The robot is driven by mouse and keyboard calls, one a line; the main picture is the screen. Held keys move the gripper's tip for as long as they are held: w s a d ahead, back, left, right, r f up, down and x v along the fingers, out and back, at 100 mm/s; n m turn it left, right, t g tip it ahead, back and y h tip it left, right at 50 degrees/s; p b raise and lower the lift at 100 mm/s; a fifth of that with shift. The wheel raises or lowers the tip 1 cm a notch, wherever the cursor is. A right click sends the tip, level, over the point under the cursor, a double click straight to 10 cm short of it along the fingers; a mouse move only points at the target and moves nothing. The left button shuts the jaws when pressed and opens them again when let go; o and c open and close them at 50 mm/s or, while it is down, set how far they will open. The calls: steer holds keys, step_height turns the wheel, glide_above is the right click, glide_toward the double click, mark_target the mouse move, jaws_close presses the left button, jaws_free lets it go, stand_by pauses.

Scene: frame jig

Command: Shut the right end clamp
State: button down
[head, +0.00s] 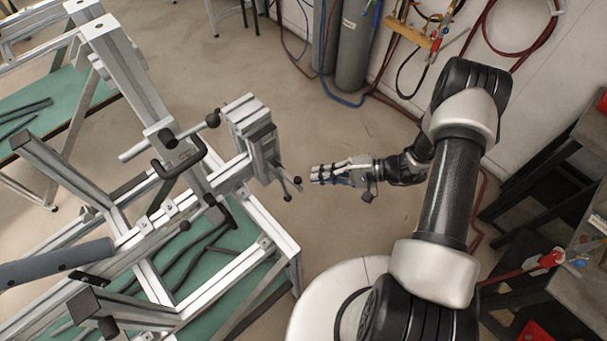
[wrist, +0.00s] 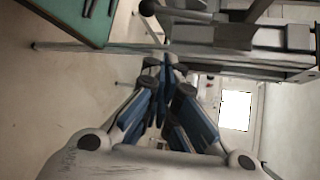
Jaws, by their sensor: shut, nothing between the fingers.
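The right end clamp (head: 253,130) is a grey metal block on the right end of the jig's long rail. A thin lever with small dark knobs (head: 289,184) sticks out from its lower right side, toward my gripper. My gripper (head: 314,174) is just right of the lever, apart from it in the head view, with its fingers pointing left. In the wrist view the blue-padded fingers (wrist: 166,68) are together and empty. Grey metal parts of the jig (wrist: 240,48) and a dark ball knob (wrist: 149,7) show above them. I cannot tell how far the clamp is open.
The aluminium jig frame (head: 270,235) fills the left, over a green shelf (head: 205,255). A grey tube (head: 55,265) lies at lower left. Gas cylinders (head: 355,45) and hoses stand by the back wall. Open floor lies behind my gripper.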

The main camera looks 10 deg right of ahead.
mark_target(287, 195)
steer(key=s+x, duration=0.1)
steer(key=x, duration=0.9)
steer(key=s, duration=0.1)
steer(key=s+d+r, duration=0.1)
steer(key=shift+s+d+r, duration=0.3)
steer(key=shift+s+r, duration=0.05)
steer(key=shift+s, duration=0.2)
steer(key=shift+s+d+r+g+h, duration=0.1)
steer(key=shift+s+r+g+h, duration=0.1)
steer(key=shift+g+h, duration=0.1)
steer(key=s+r+m+g+h+p, duration=0.1)
steer(key=d+m+g+h+p, duration=0.1)
steer(key=p, duration=0.1)
steer(key=shift+s+d+r+h, duration=0.15)
steer(key=shift+s+r+h, duration=0.15)
steer(key=shift+s+r, duration=0.1)
steer(key=shift+s+d+r+m+g+h+p, duration=0.3)
steer(key=shift+r+m+g+h+p, duration=0.15)
steer(key=shift+r+g+p, duration=0.2)
steer(key=shift+s+d+r+m+g+h+p, duration=0.2)
steer(key=shift+s+r+m+g+h+p, duration=0.15)
steer(key=shift+r+g+h+p, duration=0.3)
steer(key=shift+s+d+r+m+g+h+p, duration=0.25)
steer(key=shift+r+m+g+p, duration=0.2)
steer(key=shift+r+p, duration=0.3)
steer(key=shift+r, duration=0.15)
